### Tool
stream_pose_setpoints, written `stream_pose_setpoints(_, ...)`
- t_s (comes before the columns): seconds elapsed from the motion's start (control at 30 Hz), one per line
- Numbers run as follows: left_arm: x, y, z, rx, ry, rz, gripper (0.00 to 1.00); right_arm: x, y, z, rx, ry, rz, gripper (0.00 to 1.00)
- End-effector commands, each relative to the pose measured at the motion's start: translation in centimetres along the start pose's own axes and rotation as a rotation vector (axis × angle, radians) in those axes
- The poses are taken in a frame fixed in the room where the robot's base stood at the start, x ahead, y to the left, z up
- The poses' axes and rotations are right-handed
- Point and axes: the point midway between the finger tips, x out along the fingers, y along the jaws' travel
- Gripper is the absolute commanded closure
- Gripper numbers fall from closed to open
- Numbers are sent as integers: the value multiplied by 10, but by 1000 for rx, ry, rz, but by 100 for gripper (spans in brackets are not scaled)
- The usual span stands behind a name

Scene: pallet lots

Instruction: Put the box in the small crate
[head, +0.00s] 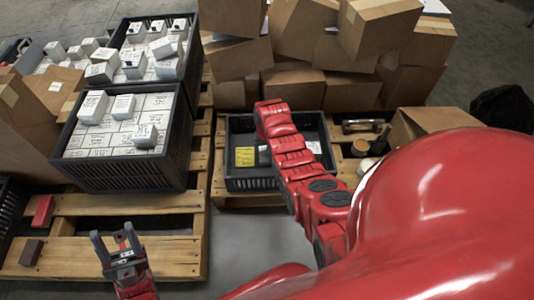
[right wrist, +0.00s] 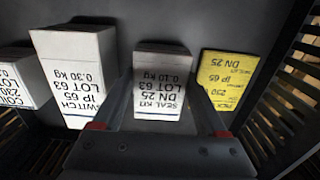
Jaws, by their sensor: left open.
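The small crate (head: 250,183) is dark, low and open, on a pallet in the middle of the head view. My right arm reaches down over it and hides part of its inside. In the right wrist view a white box marked SEAL KIT DN 25 LOT 63 (right wrist: 160,85) is between the fingers of my right gripper (right wrist: 160,120); whether they press on it I cannot tell. A white SWITCH box (right wrist: 75,75) and a COIL box (right wrist: 22,80) are to its left, a yellow slip (right wrist: 228,78) to its right. My left gripper (head: 116,242) is open and empty above the left pallet.
A large dark crate (head: 120,178) of white boxes stands on the left pallet (head: 170,253), with another such crate (head: 190,75) behind it. Cardboard boxes (head: 300,88) are piled behind the small crate. A red block (head: 42,211) and a brown block (head: 31,252) lie at left.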

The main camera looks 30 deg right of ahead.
Motion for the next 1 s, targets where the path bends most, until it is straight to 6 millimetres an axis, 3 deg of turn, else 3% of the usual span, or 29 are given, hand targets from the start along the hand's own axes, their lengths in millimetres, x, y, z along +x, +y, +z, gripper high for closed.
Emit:
stream_pose_setpoints(0.43,2,-1,0,0,-2,-2,50,-6,0,0,0,2,-1,13)
stream_pose_setpoints(0.8,27,-22,-9,25,2,-73,50,-87,0,-1,1,3,0,13)
stream_pose_setpoints(1.0,33,-28,-12,35,5,-99,50,-116,0,0,0,2,0,13)
